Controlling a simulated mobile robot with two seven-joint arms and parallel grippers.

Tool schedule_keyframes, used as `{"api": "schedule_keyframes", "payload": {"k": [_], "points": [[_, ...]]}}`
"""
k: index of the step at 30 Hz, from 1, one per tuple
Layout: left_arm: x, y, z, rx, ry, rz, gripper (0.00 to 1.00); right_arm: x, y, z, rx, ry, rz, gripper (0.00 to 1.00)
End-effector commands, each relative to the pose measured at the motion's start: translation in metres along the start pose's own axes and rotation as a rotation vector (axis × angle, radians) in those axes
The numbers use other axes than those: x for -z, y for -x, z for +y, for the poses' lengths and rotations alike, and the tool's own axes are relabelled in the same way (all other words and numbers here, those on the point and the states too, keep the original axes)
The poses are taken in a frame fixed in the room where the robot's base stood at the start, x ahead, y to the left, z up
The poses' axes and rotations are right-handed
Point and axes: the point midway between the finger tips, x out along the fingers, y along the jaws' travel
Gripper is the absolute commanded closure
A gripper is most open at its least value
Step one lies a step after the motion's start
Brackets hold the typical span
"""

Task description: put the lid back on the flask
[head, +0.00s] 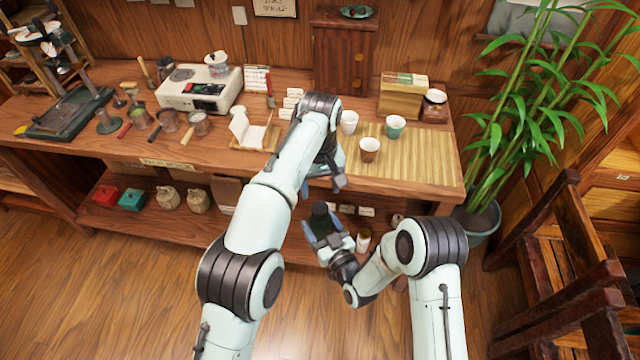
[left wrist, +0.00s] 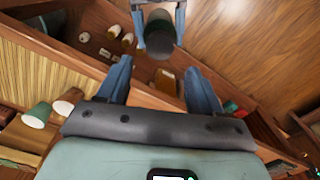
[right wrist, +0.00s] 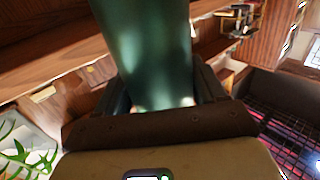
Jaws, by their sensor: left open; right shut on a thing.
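The dark green flask (head: 320,213) stands roughly upright in my right gripper (head: 326,236), held in front of the table's edge. It fills the middle of the right wrist view as a green cylinder (right wrist: 145,50), between the fingers. In the left wrist view the flask's dark end (left wrist: 160,42) faces the camera. I cannot tell whether that end is the lid or the mouth. My left gripper (head: 328,182) is open and empty, above and a little behind the flask in the head view. No separate lid is clearly visible.
The wooden table (head: 440,190) carries a bamboo mat (head: 425,160), a green cup (head: 396,126), a brown cup (head: 370,149) and a white cup (head: 348,122). A lower shelf (head: 255,235) holds sacks and small items. A potted bamboo (head: 515,110) stands to the right.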

Motion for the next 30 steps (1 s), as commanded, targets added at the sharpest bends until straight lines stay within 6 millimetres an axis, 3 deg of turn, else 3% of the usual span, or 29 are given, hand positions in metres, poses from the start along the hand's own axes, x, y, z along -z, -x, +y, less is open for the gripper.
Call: {"api": "schedule_keyframes", "payload": {"k": [11,21,30], "points": [[0.000,-0.008,0.000,0.001,-0.003,-0.003,0.34,0.001,-0.001,0.000,0.000,0.000,0.004,1.00],[-0.001,-0.059,0.000,0.001,-0.003,-0.003,0.34,0.001,-0.001,0.000,0.000,0.000,0.004,1.00],[0.000,-0.080,0.000,0.000,-0.004,-0.001,0.34,0.001,-0.001,0.000,0.000,0.000,0.004,1.00]]}}
